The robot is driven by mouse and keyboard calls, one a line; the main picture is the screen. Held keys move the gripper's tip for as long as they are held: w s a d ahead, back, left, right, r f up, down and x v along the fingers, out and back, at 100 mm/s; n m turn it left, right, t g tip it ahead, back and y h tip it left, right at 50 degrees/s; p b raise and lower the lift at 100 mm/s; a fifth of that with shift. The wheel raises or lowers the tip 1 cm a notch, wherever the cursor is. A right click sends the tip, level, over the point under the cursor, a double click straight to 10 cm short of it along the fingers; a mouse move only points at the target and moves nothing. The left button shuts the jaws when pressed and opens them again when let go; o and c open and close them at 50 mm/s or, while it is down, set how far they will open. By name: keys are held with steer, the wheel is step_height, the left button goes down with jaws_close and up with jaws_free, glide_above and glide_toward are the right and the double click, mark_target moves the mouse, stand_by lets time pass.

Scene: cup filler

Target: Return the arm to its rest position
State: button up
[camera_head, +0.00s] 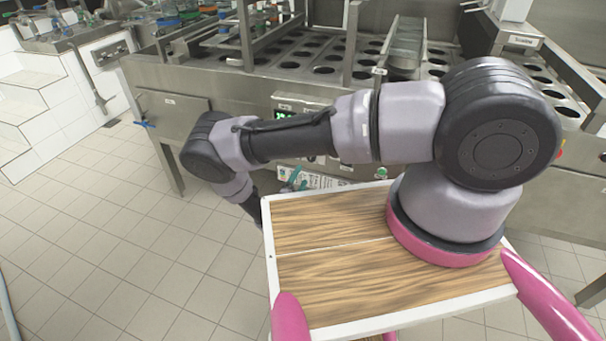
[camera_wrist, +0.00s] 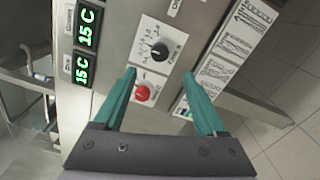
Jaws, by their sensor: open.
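My gripper (camera_wrist: 160,100) is open and empty in the wrist view, with its two teal fingers apart. Between and beyond the fingers is the machine's control panel, with a black knob (camera_wrist: 159,51) and a red knob (camera_wrist: 142,92). I cannot tell the exact gap between fingertips and panel. In the head view my arm reaches left from its base on my wooden top and bends down at the elbow. The gripper is mostly hidden there behind my own top, with a bit of teal showing near the panel.
The steel cup filler machine (camera_head: 186,107) stands directly ahead, with many round holes in its top. Its green display (camera_wrist: 82,72) shows 15 C twice. A printed label sheet (camera_wrist: 228,55) is beside the knobs. Tiled floor (camera_head: 120,230) is clear at left; white steps (camera_head: 35,90) stand farther left.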

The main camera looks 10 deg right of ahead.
stand_by(0.4)
steer(key=s+d+r+m+g, duration=0.1)
steer(key=d+r+m+g, duration=0.3)
steer(key=r, duration=0.8)
steer(key=d+r+m+g, duration=0.2)
steer(key=r+m+g, duration=0.4)
steer(key=r, duration=0.7)
steer(key=s+d+r+m+g, duration=0.1)
steer(key=d+r+m+g, duration=0.35)
steer(key=r, duration=0.75)
steer(key=s+r+m+t+y, duration=0.2)
steer(key=s+r+y, duration=0.3)
steer(key=s+r, duration=0.5)
steer(key=s+r+m+t+y, duration=0.3)
steer(key=s+r+y, duration=0.3)
steer(key=s+r, duration=0.5)
step_height(320, 180, up, 7)
steer(key=shift+s+d+f+t, duration=0.15)
steer(key=shift+d+t, duration=0.25)
steer(key=shift+t, duration=0.15)
